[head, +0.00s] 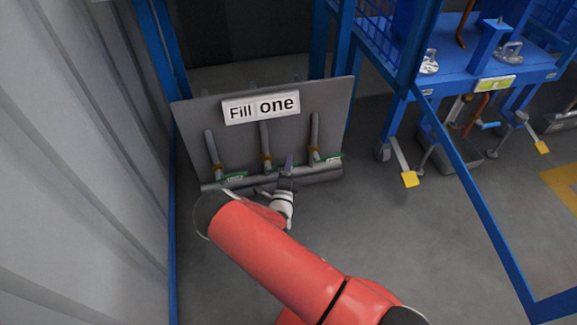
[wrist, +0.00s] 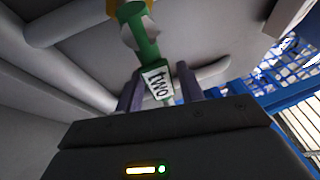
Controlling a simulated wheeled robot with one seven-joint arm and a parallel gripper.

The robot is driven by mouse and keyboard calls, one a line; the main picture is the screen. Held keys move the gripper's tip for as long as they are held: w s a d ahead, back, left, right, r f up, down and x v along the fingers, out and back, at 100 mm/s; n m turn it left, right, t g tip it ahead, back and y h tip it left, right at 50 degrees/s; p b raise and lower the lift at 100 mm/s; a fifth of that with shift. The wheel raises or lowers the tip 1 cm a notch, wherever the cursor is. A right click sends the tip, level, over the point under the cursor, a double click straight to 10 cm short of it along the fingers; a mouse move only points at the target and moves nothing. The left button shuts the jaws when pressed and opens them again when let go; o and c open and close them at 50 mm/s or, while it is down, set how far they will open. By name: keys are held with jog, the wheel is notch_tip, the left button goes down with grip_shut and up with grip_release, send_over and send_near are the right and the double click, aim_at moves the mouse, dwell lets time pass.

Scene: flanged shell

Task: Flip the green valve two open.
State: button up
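The green valve two (wrist: 150,52) shows in the wrist view as a green handle with a white label reading "two", below a brass-coloured fitting on a grey pipe. My gripper (wrist: 161,88) has its two purple fingers apart, one on each side of the labelled handle end. A small gap seems to show on the right; contact on the left is unclear. In the head view my gripper (head: 289,161) is at the middle pipe of the panel, and it partly hides the middle valve (head: 275,169).
A grey panel (head: 332,105) with a "Fill one" sign (head: 261,107) stands behind the pipes. Other green valves sit on the left pipe (head: 234,178) and right pipe (head: 326,158). A horizontal grey pipe runs below. A blue cart (head: 480,85) stands right; the floor between is clear.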

jog(key=shift+c, duration=0.4)
grip_shut()
